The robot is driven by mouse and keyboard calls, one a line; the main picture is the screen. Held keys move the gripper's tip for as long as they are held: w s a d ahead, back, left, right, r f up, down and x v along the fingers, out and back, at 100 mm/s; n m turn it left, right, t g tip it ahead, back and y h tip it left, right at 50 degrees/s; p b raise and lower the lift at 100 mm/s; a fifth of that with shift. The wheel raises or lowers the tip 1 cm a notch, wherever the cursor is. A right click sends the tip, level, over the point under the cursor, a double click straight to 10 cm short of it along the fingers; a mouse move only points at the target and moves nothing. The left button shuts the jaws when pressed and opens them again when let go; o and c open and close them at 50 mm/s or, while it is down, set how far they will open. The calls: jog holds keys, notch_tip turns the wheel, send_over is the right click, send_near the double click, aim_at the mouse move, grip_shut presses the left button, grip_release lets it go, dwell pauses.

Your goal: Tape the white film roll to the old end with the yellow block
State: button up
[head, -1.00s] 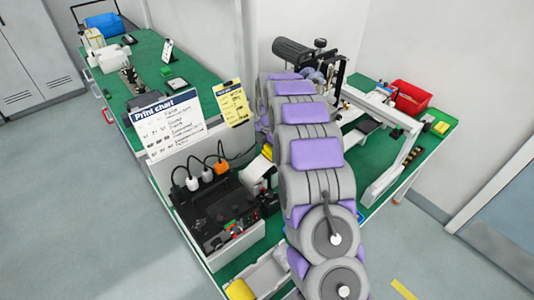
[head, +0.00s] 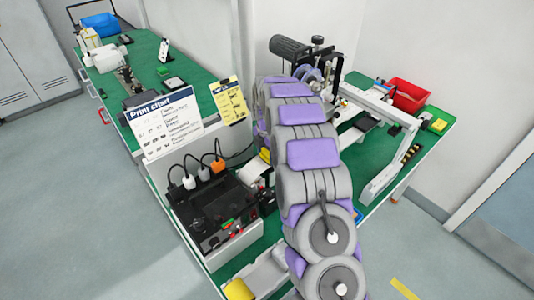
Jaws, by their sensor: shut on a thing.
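My arm runs up the middle of the head view. My gripper (head: 318,82) is at its far end, small and partly hidden among machine parts at the back. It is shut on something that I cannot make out. A white roll-like thing (head: 257,172) shows just left of my arm beside the black machine; I cannot tell whether it is the film roll. A small yellow block (head: 438,125) lies on the green table at the right. Another yellow piece (head: 265,155) shows above the white thing, partly behind my arm. The old film end cannot be made out.
A black machine (head: 218,208) with plugs stands left of my arm. The print chart (head: 165,122) and a yellow notice (head: 229,101) stand behind it. A dark roller (head: 290,47) is at the back. A red bin (head: 407,95) stands right, behind a white frame (head: 382,108).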

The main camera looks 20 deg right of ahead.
jog(key=shift+f, duration=0.4)
dwell(0.9)
jog(key=shift+r+p, duration=1.05)
jog(key=shift+r, duration=0.75)
jog(key=shift+f, duration=0.1)
